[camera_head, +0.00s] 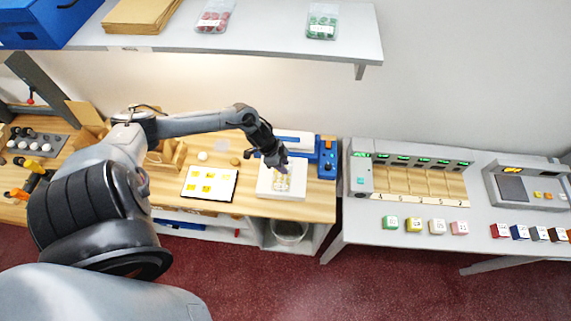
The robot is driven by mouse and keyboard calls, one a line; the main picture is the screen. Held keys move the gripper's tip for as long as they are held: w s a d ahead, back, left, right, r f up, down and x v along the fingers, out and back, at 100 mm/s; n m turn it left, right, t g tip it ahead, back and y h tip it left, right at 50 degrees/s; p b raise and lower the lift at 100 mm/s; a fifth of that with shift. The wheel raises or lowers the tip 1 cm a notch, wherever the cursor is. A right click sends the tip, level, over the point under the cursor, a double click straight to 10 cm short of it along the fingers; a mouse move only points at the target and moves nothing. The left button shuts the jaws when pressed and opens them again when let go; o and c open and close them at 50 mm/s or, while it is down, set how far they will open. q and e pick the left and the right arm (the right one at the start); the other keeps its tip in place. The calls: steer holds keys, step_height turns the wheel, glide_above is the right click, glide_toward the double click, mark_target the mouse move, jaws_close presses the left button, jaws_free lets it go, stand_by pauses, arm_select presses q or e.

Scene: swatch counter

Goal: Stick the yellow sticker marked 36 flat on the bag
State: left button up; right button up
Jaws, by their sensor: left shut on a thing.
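My left gripper (281,169) reaches in from the left and hangs over the far part of a small clear bag (282,187) with yellowish contents. The bag lies on a white square board (265,188) on the wooden counter. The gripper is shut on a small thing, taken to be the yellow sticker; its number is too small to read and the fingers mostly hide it. I cannot tell whether it touches the bag. A white sheet (216,196) with several yellow stickers lies left of the board. My right gripper is not in view.
A blue and white machine (328,158) stands right behind the board. A round white thing (202,155) and a brown one (235,161) lie behind the sheet. A bin (290,231) is below the counter. A shelf (265,42) overhangs the back. A grey table (400,235) with devices stands right.

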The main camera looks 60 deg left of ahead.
arm_select(q)
steer(key=b, duration=0.4)
glide_above(287, 178)
steer(key=s, duration=0.1)
steer(key=shift+s+a+f, duration=0.1)
steer(key=shift+a+f, duration=0.15)
steer(key=shift+f, duration=0.9)
steer(key=shift+s+a+f, duration=0.1)
steer(key=shift+a+f, duration=0.1)
steer(key=shift+f, duration=0.95)
steer(key=shift+w+f+b, duration=0.1)
steer(key=shift+f+b, duration=0.55)
steer(key=shift+f, duration=0.2)
steer(key=shift+f, duration=0.4)
steer(key=o, duration=0.8)
